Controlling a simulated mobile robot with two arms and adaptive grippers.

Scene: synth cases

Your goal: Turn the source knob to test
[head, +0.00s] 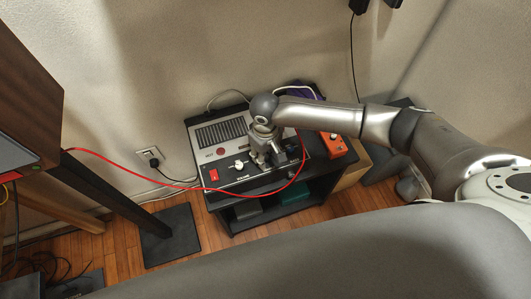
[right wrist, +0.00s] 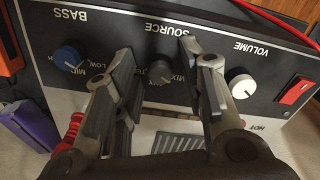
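The source knob (right wrist: 160,72) is a dark grey knob below the SOURCE label on the black front panel (right wrist: 130,22) in the right wrist view, where the lettering is upside down. My right gripper (right wrist: 157,66) is open, with one finger on each side of this knob. I cannot tell whether the fingers touch it. The small position labels around it are partly hidden, and its pointer direction is unclear. In the head view my right gripper (head: 264,158) reaches down over the amplifier (head: 222,136) and hides the knob. My left gripper is not in view.
A white volume knob (right wrist: 242,86) and red switch (right wrist: 296,90) sit on one side, a blue bass knob (right wrist: 70,58) on the other. A red cable (head: 130,172) loops in front of the black stand. An orange box (head: 334,146) stands to the right.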

